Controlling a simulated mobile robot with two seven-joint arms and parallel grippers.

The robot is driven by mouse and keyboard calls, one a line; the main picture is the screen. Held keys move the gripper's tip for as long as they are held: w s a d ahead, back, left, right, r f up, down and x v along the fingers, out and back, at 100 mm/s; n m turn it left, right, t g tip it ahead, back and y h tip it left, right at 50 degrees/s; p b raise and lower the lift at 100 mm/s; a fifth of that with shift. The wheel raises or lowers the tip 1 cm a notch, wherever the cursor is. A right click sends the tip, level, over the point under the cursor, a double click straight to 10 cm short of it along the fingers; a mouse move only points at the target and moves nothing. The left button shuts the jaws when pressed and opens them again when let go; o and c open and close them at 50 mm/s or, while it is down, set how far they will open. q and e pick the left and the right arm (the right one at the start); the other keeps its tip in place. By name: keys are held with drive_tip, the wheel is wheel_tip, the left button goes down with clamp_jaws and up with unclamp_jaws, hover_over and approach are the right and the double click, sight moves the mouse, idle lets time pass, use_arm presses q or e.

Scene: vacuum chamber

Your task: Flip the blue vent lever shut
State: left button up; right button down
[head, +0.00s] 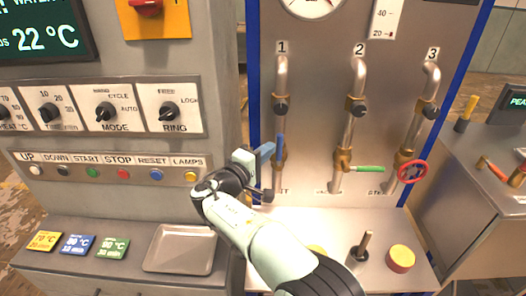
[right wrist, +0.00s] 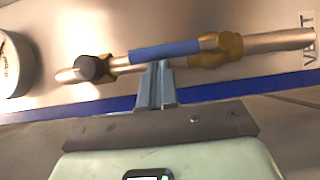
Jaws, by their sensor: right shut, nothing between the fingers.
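The blue vent lever (head: 280,149) is on pipe 1 of the panel and points up, in line with the pipe. In the right wrist view the blue lever (right wrist: 165,50) lies along its pipe, beside a brass valve body (right wrist: 222,50). My right gripper (head: 268,149) is shut and empty, just left of the lever. In the right wrist view the shut fingertips (right wrist: 158,66) meet the lever's edge near its middle; I cannot tell if they touch it. My left gripper is not in view.
Pipe 2 has a green lever (head: 366,169) sticking out sideways, and pipe 3 has a red handwheel (head: 412,171). A metal tray (head: 181,249) lies at left.

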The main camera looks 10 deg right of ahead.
sight(280, 150)
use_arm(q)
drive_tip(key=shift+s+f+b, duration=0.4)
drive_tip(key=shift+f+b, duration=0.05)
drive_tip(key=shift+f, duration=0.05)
use_arm(e)
drive_tip(key=shift+s+d+r+m+g+y, duration=0.2)
drive_tip(key=shift+d+m+g+y, duration=0.1)
drive_tip(key=shift+d+m, duration=0.3)
drive_tip(key=shift+s+d+r+m+g+y+b, duration=0.1)
drive_tip(key=shift+s+d+m+g+y+b, duration=0.1)
drive_tip(key=shift+d+m+y+b, duration=0.3)
drive_tip(key=shift+s+d+m+g+y+b, duration=0.15)
drive_tip(key=shift+d+m+y+b, duration=0.2)
drive_tip(key=shift+d+m, duration=0.25)
use_arm(q)
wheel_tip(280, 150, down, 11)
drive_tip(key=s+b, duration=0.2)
drive_tip(key=b, duration=0.7)
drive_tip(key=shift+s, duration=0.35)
use_arm(e)
drive_tip(key=s+d+f+m+y, duration=0.2)
drive_tip(key=d+f+m+y, duration=0.3)
drive_tip(key=d+m+y, duration=0.2)
drive_tip(key=shift+d+y, duration=0.15)
drive_tip(key=shift+y, duration=0.3)
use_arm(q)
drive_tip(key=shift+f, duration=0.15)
use_arm(e)
drive_tip(key=shift+s+d+f, duration=0.1)
drive_tip(key=shift+f, duration=0.05)
